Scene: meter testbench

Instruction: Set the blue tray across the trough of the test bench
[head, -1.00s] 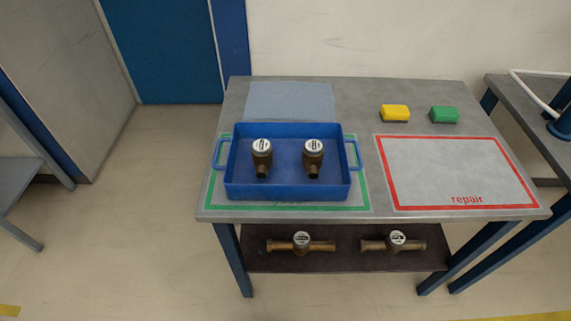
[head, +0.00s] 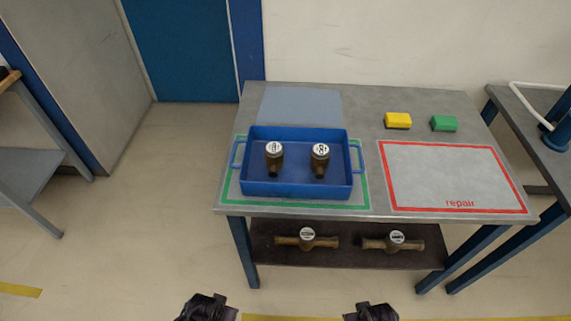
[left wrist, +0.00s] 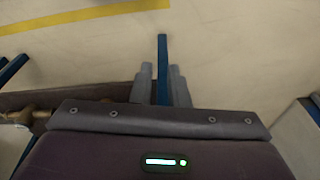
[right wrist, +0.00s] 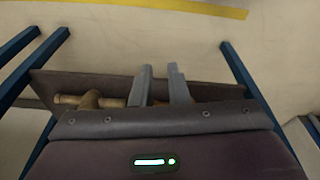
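The blue tray (head: 297,190) sits on the green-outlined area at the left of the grey table. It has a handle at each short end, and two brass meters with white dials, the left meter (head: 274,158) and the right meter (head: 320,160), stand in it. My left gripper (left wrist: 161,82) and right gripper (right wrist: 160,82) each show two separated fingers with nothing between them. In the head view, dark parts of both show at the bottom edge, in front of the table and apart from the tray. I cannot make out a test-bench trough.
The table (head: 370,112) also bears a red "repair" outline (head: 455,210), a yellow block (head: 398,121) and a green block (head: 444,123). Two brass meters (head: 307,239) lie on its lower shelf (head: 350,256). Another bench (head: 515,120) stands at right. Floor in front is open.

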